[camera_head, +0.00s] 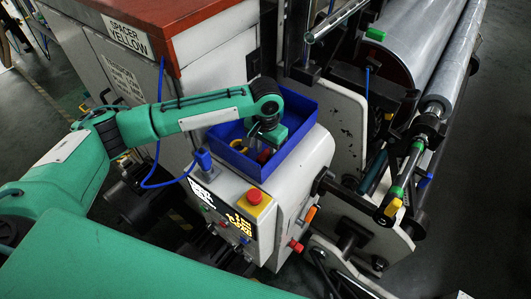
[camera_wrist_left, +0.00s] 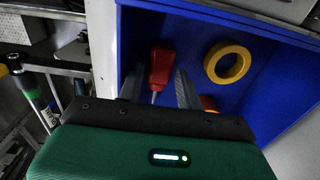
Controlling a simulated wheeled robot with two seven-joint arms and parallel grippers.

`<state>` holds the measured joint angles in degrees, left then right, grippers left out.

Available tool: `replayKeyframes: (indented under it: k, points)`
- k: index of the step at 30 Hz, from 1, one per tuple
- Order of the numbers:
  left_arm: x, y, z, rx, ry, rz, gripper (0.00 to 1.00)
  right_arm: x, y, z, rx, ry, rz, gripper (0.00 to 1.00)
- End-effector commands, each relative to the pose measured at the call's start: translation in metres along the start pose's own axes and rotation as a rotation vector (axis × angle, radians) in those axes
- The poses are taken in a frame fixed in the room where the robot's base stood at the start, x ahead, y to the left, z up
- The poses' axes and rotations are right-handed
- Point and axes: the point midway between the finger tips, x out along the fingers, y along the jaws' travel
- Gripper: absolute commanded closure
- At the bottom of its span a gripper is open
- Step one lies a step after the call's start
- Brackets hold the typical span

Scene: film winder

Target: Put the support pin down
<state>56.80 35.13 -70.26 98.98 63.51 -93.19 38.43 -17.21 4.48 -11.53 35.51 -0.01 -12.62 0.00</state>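My left gripper (camera_head: 264,147) reaches down into the blue tray (camera_head: 302,105) on top of the machine's control housing. In the left wrist view its two fingers (camera_wrist_left: 158,88) stand apart, with a gap between them. A red-handled tool (camera_wrist_left: 160,66) lies in the tray, seen in and beyond that gap; its thin shaft runs toward the gripper, and neither finger clearly touches it. I cannot pick out a support pin with certainty in either view. My right gripper is not in view.
A yellow ring (camera_wrist_left: 228,64) and an orange object (camera_wrist_left: 208,103) lie in the tray beside the fingers. A red emergency button on a yellow base (camera_head: 254,197) stands in front of the tray. Large rollers (camera_head: 415,42) are at the right.

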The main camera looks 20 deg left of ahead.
Motion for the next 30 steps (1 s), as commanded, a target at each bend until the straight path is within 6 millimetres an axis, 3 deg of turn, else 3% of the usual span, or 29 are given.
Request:
replayKeyframes:
  k: [9, 15, 30]
  points:
    - [-0.066, 0.000, -0.001, 0.000, 0.003, 0.000, 0.64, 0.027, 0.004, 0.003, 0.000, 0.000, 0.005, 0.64]
    - [-0.095, 0.000, -0.001, 0.000, 0.001, 0.000, 0.64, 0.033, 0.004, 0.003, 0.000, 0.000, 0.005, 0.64]
    - [-0.103, 0.000, 0.000, 0.000, -0.001, 0.000, 0.64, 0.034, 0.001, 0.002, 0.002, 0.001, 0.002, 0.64]
